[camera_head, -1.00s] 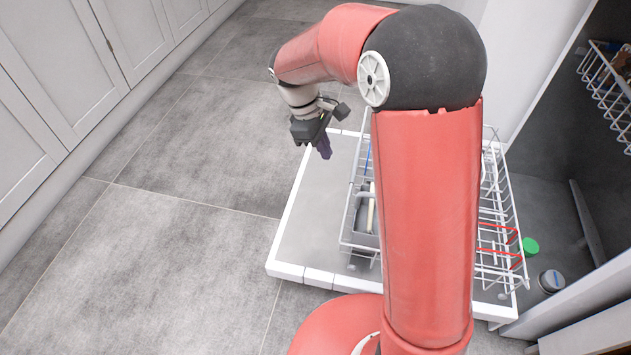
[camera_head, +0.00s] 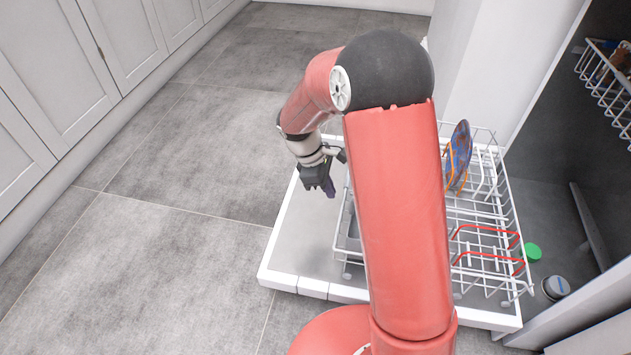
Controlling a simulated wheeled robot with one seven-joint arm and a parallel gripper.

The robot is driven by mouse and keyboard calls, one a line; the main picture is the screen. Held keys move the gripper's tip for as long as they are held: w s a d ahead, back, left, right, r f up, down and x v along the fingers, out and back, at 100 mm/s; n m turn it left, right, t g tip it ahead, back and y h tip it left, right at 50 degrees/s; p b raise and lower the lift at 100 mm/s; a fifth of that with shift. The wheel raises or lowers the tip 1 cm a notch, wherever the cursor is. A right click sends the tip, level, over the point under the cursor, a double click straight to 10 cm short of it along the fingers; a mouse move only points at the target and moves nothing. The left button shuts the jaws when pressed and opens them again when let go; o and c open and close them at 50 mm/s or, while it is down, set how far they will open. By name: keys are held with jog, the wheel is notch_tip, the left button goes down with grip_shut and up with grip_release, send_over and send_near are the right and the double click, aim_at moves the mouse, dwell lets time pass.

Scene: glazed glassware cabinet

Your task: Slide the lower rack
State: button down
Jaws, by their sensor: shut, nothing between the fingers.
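The lower rack (camera_head: 484,240) is a white wire rack with some red wires at its right front. It stands pulled out over the lowered door (camera_head: 288,252), with its right end near the cabinet's dark interior. My arm hides its middle part. My gripper (camera_head: 330,190) is shut and empty, above the left part of the door, left of the rack. It looks apart from the rack, though the arm hides part of the gap.
A blue patterned plate (camera_head: 459,155) stands in the rack. An upper rack (camera_head: 610,85) is at the top right. A green cap (camera_head: 532,251) and a grey round cap (camera_head: 554,286) lie on the interior floor. The tiled floor (camera_head: 150,260) at left is clear.

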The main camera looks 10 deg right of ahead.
jog(key=shift+s+d, duration=0.3)
jog(key=shift+d, duration=0.35)
jog(key=shift+d, duration=0.1)
jog(key=s+d+p, duration=0.5)
jog(key=s+d, duration=0.2)
jog(key=d, duration=0.9)
jog(key=s+d+p, duration=0.5)
jog(key=s+d, duration=0.2)
jog(key=d, duration=1)
jog(key=s+d+p, duration=0.5)
jog(key=s+d, duration=0.2)
jog(key=d, duration=1)
jog(key=shift+d, duration=0.2)
jog(key=shift+d, duration=0.1)
